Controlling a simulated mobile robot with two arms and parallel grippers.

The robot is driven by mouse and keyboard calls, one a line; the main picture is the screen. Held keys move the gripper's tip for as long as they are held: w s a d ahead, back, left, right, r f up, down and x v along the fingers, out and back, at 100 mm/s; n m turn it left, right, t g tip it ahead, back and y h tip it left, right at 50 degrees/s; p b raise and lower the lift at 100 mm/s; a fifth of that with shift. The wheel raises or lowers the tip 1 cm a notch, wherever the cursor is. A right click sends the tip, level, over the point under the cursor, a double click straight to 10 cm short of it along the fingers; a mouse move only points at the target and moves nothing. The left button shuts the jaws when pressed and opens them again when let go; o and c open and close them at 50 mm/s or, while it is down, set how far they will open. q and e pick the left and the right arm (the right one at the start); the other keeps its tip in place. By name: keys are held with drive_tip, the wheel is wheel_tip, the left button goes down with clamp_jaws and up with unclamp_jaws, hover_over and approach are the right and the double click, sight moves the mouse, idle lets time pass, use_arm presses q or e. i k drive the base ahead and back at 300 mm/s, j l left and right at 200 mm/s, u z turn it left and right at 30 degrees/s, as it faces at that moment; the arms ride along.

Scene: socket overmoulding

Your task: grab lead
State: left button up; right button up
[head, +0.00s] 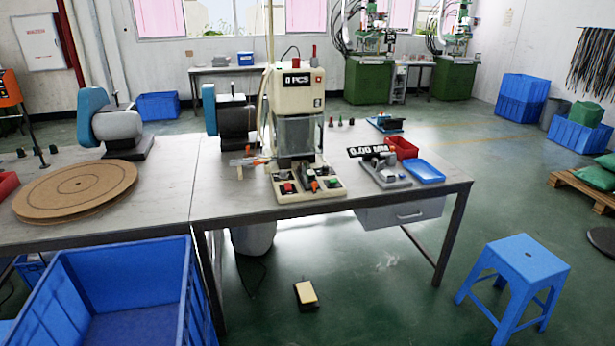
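A bundle of dark, cord-like strands (592,62) hangs from a rail on the wall at the far right; they may be leads, but they are too small to tell. A cream machine (297,95) with a "0 PCS" display stands on the grey table (228,190). A thin light line runs up from the machine. Small parts, one of them orange, lie at its left foot; I cannot tell whether a lead is among them. Neither of my grippers is in view.
A large blue crate (78,268) stands at the front left, and a blue stool (524,262) at the front right. A round brown board (75,188) lies on the left table. A pedal (306,293) is on the floor. Green floor (420,300) is clear between table and stool.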

sight(310, 176)
drive_tip(key=i+l, duration=0.75)
drive_tip(key=i, duration=0.15)
drive_tip(key=l+z, duration=0.05)
